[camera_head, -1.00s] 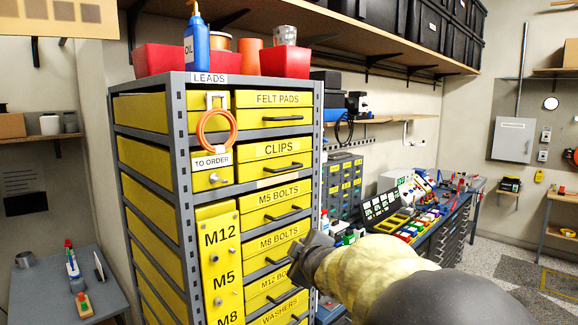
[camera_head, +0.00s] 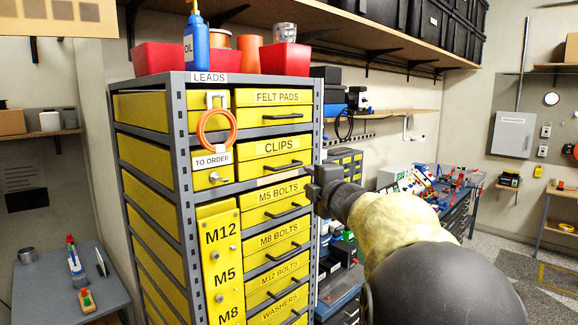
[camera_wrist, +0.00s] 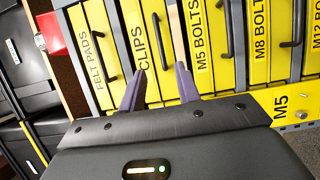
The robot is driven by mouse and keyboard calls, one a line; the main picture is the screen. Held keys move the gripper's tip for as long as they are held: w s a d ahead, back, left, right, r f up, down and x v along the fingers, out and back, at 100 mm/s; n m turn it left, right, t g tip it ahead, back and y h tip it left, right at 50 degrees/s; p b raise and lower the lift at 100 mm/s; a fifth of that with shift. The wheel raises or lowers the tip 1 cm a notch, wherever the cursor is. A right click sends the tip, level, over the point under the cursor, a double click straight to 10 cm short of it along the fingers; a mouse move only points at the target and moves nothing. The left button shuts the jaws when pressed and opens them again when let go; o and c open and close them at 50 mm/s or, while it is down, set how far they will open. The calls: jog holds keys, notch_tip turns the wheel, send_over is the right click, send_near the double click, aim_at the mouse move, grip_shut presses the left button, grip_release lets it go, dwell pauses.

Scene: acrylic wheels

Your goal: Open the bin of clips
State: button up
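The yellow bin of clips (camera_head: 276,157), labelled CLIPS, sits shut in the grey rack (camera_head: 318,140), below the FELT PADS bin (camera_head: 274,106) and above the M5 BOLTS bin (camera_head: 275,199). Its dark bar handle (camera_head: 283,168) runs across its lower front. My gripper (camera_head: 314,185) is at the rack's right edge, just below and right of that handle. In the wrist view my gripper (camera_wrist: 159,85) is open, its two fingers apart and empty, pointing at the CLIPS front (camera_wrist: 141,45). The CLIPS handle shows between and beyond the fingers (camera_wrist: 160,40).
More yellow bins with bar handles, such as M8 BOLTS (camera_head: 278,240), lie below. Red bins (camera_head: 285,59) and an oil bottle (camera_head: 195,45) stand on top of the rack. A cluttered workbench (camera_head: 440,195) is behind at right. A grey table (camera_head: 65,275) stands at left.

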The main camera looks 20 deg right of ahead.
aim_at(290, 167)
jog(key=w+p, duration=0.1)
jog(key=w, duration=0.4)
jog(key=w+p, duration=0.2)
jog(key=w, duration=0.2)
jog(key=w+p, duration=0.1)
jog(key=w, duration=0.4)
jog(key=shift+w+d+p, duration=0.3)
jog(key=shift+c, duration=0.4)
grip_shut()
